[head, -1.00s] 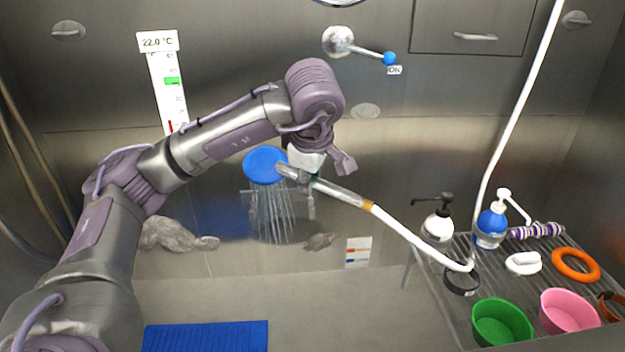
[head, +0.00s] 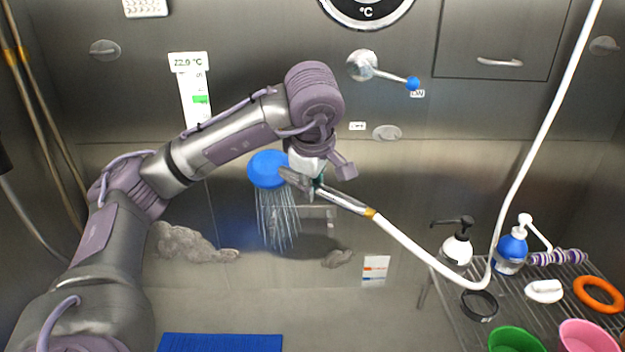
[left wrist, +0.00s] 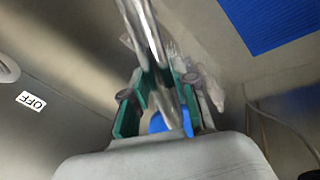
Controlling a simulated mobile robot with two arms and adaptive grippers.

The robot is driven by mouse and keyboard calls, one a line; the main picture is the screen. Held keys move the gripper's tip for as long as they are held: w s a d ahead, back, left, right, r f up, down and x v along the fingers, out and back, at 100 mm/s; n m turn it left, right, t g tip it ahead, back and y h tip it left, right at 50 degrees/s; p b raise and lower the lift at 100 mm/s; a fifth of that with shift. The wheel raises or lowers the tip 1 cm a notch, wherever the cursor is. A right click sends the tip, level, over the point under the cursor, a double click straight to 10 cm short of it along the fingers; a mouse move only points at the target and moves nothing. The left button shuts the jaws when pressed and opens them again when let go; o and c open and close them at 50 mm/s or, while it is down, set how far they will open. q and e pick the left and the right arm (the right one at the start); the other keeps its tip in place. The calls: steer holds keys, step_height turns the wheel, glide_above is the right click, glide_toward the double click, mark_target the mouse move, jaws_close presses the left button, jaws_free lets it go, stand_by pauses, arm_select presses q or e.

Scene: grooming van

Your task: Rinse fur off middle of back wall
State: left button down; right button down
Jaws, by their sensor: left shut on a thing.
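My left gripper (head: 312,185) is shut on the metal handle of the shower head (head: 268,170), which has a blue round head. Water sprays down from it in front of the back wall (head: 330,230). A grey clump of fur (head: 188,246) clings to the wall left of the spray. A smaller fur patch (head: 338,258) is on the wall to the right of the spray. In the left wrist view the green-padded fingers (left wrist: 155,105) close around the handle, and the picture is blurred. My right gripper is out of view.
A white hose (head: 420,255) runs from the handle to the right and up. The wire rack (head: 455,315) at the right holds pump bottles (head: 512,250), a green bowl (head: 515,340) and a pink bowl (head: 588,337). A blue mat (head: 220,342) lies below. A lever (head: 395,77) is on the wall.

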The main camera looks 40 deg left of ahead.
arm_select(q)
steer(key=shift+f, duration=0.2)
steer(key=shift+d, duration=0.1)
steer(key=shift+w+d, duration=0.35)
steer(key=shift+w, duration=0.05)
steer(key=shift+s+a, duration=0.1)
stand_by(0.4)
steer(key=shift+s+a, duration=0.35)
steer(key=shift+a, duration=0.05)
steer(key=shift+w+d, duration=0.15)
steer(key=shift+d, duration=0.05)
steer(key=shift+w+d, duration=0.25)
steer(key=shift+d, duration=0.05)
